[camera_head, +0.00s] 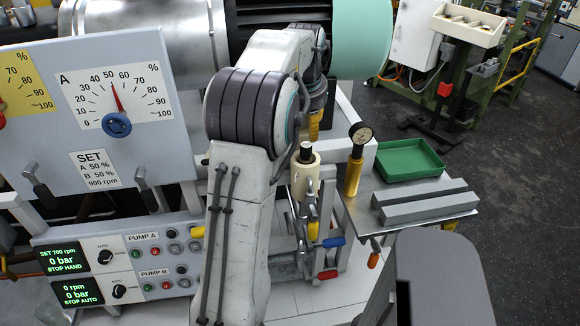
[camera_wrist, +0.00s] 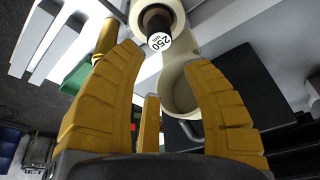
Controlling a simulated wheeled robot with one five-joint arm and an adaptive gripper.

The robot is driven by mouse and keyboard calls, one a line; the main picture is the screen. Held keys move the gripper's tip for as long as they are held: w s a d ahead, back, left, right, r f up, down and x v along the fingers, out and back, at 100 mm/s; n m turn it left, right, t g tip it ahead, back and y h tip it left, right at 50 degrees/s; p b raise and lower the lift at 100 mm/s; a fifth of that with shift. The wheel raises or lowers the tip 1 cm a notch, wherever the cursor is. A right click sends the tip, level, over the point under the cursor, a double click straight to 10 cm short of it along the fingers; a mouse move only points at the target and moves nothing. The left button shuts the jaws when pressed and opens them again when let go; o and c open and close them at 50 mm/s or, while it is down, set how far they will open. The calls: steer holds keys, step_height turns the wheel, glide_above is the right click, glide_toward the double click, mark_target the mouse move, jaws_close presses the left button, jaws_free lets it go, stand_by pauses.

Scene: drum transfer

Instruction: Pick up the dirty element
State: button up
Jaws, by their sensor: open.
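A cream cylinder (camera_head: 305,175) with a black top stands beside my arm in the head view. In the wrist view, a cream ring (camera_wrist: 176,14) surrounds a dark piece bearing a white round label (camera_wrist: 159,41) marked 250. Which part is the dirty element I cannot tell for sure; no dirt shows. My gripper (camera_wrist: 163,58) is open, its two yellow fingers spread with the label between and beyond their tips. No finger visibly holds anything. In the head view my arm mostly hides the gripper; a bit of yellow finger shows above the cylinder.
A gauge with a yellow body (camera_head: 354,172) stands right of the cylinder. Beyond it, a metal shelf (camera_head: 448,209) holds a green tray (camera_head: 409,161) and grey bars (camera_head: 420,204). Coloured-handled valves (camera_head: 331,242) sit below. A gauge panel (camera_head: 95,110) stands left. A cream round opening (camera_wrist: 184,90) shows near the right finger.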

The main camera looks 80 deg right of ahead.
mark_target(306, 145)
steer(key=shift+w+a, duration=0.15)
steer(key=shift+a+f+y+p, duration=0.2)
steer(key=shift+f+y+p, duration=0.1)
steer(key=shift+f+p, duration=0.2)
steer(key=shift+d+f+p, duration=0.15)
steer(key=shift+f+p, duration=0.15)
steer(key=shift+f, duration=0.3)
steer(key=shift+f+p, duration=0.15)
steer(key=shift+p, duration=0.35)
steer(key=p+x, duration=0.2)
steer(key=p, duration=0.2)
steer(key=shift+f, duration=0.1)
steer(key=shift+p+x, duration=1.35)
steer(key=shift+p, duration=0.05)
jaws_close()
